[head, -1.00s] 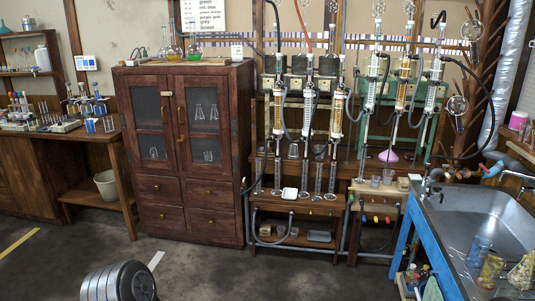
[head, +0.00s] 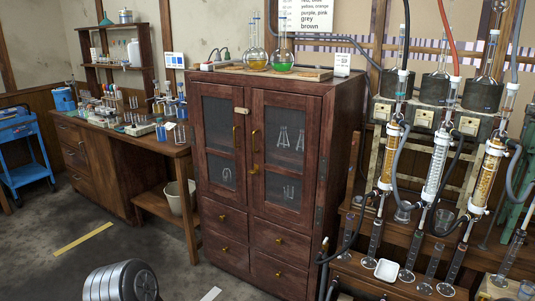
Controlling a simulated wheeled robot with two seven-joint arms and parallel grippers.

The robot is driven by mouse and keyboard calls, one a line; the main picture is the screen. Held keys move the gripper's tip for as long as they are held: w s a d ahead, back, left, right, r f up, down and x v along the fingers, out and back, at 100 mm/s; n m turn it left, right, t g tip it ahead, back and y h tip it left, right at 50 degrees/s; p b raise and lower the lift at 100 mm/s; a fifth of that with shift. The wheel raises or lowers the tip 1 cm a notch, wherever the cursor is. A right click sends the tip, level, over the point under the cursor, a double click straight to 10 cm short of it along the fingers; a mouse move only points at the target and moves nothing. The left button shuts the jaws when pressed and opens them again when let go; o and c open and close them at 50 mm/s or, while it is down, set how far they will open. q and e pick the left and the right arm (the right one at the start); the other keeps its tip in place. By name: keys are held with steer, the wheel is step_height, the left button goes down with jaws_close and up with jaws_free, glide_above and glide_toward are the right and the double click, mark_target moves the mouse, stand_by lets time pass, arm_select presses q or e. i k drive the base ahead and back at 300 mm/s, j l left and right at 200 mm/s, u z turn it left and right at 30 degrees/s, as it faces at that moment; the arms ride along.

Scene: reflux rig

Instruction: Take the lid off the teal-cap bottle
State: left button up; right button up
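I cannot pick out the teal-cap bottle for certain. Small bottles with bluish caps (head: 181,104) stand at the right end of the left workbench, too small to tell their cap colour exactly. On the wall shelf above, a pale bottle with a blue-green top (head: 125,16) stands beside a teal cone-shaped piece (head: 105,19). Neither of my grippers is in view.
A dark wooden cabinet (head: 226,222) stands in the middle, with flasks on top. The workbench (head: 150,150) and a blue cart (head: 25,170) are at left. Glass reflux columns (head: 436,165) and hoses crowd the right.

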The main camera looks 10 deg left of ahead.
mark_target(162, 132)
steer(key=i+j+u, duration=0.2)
steer(key=i+u, duration=0.7)
steer(key=i+j+z, duration=0.3)
steer(key=i+j, duration=0.2)
steer(key=i+j+z, duration=0.6)
steer(key=j, duration=0.2)
steer(key=i+j+z, duration=0.1)
steer(key=j+z, duration=0.2)
steer(key=j, duration=0.15)
steer(key=i+j+z, duration=0.1)
steer(key=j+z, duration=0.15)
steer(key=j, duration=0.25)
steer(key=j+z, duration=0.25)
steer(key=j, duration=0.25)
